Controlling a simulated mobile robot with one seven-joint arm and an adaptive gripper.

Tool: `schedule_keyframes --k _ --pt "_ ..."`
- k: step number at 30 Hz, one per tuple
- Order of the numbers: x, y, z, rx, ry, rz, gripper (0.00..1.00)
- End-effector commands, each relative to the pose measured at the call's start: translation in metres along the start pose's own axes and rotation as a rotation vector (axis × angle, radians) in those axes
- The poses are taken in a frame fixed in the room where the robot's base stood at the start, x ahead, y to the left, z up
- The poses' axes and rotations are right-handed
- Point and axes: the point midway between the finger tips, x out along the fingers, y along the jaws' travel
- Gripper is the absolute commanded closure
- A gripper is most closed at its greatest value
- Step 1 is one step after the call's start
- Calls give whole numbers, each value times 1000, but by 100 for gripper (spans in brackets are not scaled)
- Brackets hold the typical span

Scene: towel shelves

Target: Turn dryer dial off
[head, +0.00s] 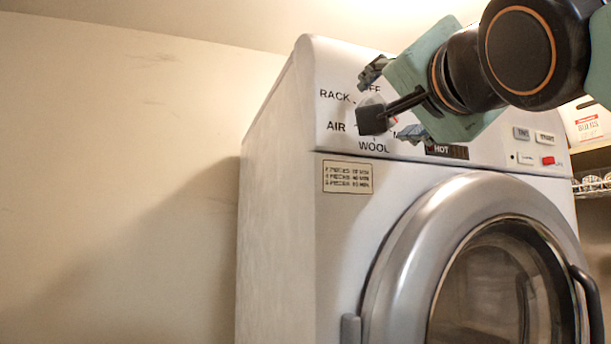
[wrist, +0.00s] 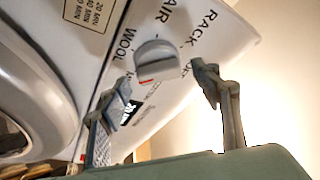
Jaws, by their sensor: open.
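The dryer (head: 338,250) is white, with labels OFF, RACK, AIR and WOOL on its upper panel. In the wrist view the dial (wrist: 156,60) is a round light-grey knob with a raised grip and a red mark on its lower edge. AIR, RACK and WOOL show around it; OFF is not readable there. My gripper (wrist: 163,80) is open and empty, with one finger on each side of the dial. I cannot tell whether a finger touches it.
The round door (head: 400,250) with a dark handle (head: 588,300) is below the panel. A HOT display (head: 446,151), buttons and a red switch (head: 548,160) lie to the right. Shelves with items stand at far right. The wall at left is bare.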

Motion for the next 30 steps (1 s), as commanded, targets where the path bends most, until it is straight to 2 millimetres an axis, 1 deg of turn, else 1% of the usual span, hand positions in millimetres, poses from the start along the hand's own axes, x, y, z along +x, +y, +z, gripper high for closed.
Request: schedule_keyframes --k 1,4,14,17,24,25,30 --pt "7 -1 -1 0 -2 1 42" --pt "14 0 0 0 0 1 42" --pt "17 1 0 0 1 1 42" --pt "17 1 0 0 0 1 52" --pt "17 0 0 0 0 1 78" --pt "17 0 0 0 0 1 80" --pt "17 1 0 -8 0 -3 80"
